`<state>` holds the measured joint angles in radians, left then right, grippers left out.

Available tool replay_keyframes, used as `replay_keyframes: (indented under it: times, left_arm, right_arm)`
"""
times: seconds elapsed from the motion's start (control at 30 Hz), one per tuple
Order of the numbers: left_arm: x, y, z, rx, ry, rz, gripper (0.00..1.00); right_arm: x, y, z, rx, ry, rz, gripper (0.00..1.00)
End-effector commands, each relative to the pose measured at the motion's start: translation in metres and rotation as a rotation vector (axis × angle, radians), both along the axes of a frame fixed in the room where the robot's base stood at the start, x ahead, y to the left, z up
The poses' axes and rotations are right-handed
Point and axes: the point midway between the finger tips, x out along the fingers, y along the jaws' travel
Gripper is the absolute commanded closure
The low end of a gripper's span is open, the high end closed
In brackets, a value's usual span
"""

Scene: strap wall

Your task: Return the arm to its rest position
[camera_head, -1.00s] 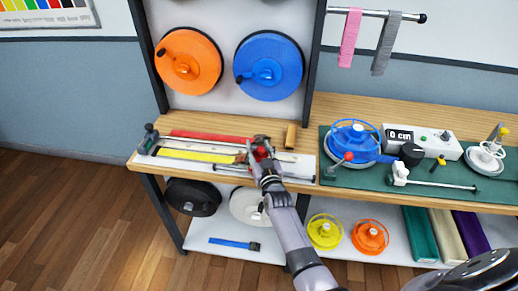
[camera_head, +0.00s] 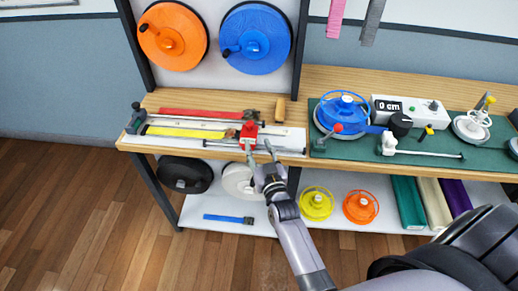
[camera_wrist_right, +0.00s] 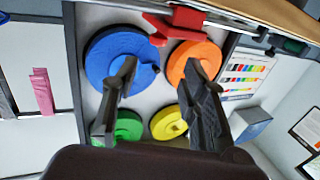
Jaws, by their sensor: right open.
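My right gripper (camera_head: 261,152) is open and empty, just off the front edge of the workbench (camera_head: 215,156). Its arm reaches up from the bottom of the head view. A red block-like piece (camera_head: 249,134) stands on the white board (camera_head: 291,139) just beyond the fingertips; a small gap appears between them. In the right wrist view the two open fingers (camera_wrist_right: 160,78) have nothing between them, and the red piece (camera_wrist_right: 178,24) shows beyond them. My left gripper is not in view.
Red (camera_head: 196,113) and yellow (camera_head: 186,132) straps lie on the bench. A blue reel (camera_head: 343,107) and a display box (camera_head: 412,110) stand on the green mat (camera_head: 447,149). The lower shelf (camera_head: 196,222) holds several reels. Open floor lies in front.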

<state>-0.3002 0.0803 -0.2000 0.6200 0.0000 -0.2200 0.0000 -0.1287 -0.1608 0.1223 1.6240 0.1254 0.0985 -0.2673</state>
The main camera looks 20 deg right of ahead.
Motion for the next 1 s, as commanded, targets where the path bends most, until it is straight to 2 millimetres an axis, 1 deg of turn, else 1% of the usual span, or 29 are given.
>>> replay_keyframes:
  times: [0.1,0.53,0.57,0.63,0.67,0.77,0.8,0.87,0.9,0.97,1.0]
  left_arm:
    - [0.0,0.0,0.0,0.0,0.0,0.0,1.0]
    - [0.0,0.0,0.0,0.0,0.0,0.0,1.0]
    - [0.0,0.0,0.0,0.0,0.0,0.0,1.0]
    - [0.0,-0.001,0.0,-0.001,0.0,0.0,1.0]
    - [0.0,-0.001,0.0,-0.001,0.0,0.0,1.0]
    - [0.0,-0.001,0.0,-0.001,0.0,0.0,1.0]
    - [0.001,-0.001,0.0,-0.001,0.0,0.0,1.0]
    - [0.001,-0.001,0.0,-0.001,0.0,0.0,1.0]
    - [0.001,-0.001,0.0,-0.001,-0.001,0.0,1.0]
    - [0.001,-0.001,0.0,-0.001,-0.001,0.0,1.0]
    - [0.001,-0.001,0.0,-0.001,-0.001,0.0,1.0]
  right_arm:
    - [-0.003,0.001,0.0,0.0,0.0,0.0,0.6]
    - [-0.003,0.001,-0.001,0.001,0.001,0.001,0.6]
    - [-0.003,0.001,-0.002,0.001,0.004,0.002,0.6]
    - [-0.004,0.004,-0.012,0.002,0.026,0.011,0.6]
    - [-0.006,0.007,-0.021,0.004,0.045,0.018,0.6]
    - [-0.015,0.02,-0.066,0.012,0.141,0.056,0.6]
    - [-0.022,0.026,-0.091,0.015,0.196,0.076,0.6]
    - [-0.038,0.036,-0.132,0.019,0.289,0.108,0.6]
    - [-0.051,0.043,-0.16,0.022,0.353,0.129,0.6]
    - [-0.073,0.051,-0.2,0.024,0.448,0.157,0.6]
    - [-0.09,0.056,-0.226,0.026,0.513,0.175,0.6]
